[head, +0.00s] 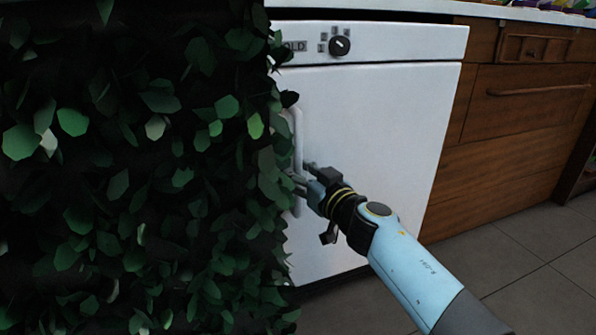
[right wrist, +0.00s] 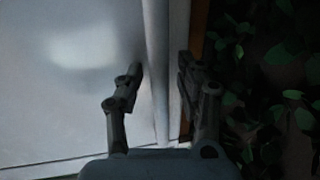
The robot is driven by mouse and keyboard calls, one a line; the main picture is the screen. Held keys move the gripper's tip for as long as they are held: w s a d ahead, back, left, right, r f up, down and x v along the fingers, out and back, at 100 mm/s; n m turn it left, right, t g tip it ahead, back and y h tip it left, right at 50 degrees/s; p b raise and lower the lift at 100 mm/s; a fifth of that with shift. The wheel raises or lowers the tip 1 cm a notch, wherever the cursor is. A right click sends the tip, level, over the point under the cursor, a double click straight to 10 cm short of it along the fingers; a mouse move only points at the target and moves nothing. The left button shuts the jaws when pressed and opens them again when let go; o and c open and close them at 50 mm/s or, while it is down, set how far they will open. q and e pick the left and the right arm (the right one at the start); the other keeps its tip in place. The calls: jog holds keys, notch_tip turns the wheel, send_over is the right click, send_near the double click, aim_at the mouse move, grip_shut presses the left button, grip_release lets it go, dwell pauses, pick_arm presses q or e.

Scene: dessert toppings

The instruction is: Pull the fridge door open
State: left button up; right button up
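The white fridge (head: 385,130) stands under the counter, and its door looks shut. A vertical white bar handle (head: 298,135) is on the door's left side, partly hidden by leaves. My right gripper (head: 299,183) is at the lower part of this handle. In the right wrist view the handle (right wrist: 158,70) runs between the two spread fingers of my right gripper (right wrist: 160,72), one finger on each side. The fingers look open around the bar, with no clear grip on it. My left gripper is in neither view.
A dense leafy green plant (head: 130,170) fills the left side, right beside the handle, and shows in the right wrist view (right wrist: 275,100). Wooden drawers (head: 525,100) stand right of the fridge. The grey tiled floor (head: 520,270) in front is clear.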

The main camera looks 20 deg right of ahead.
grip_shut()
dwell(0.5)
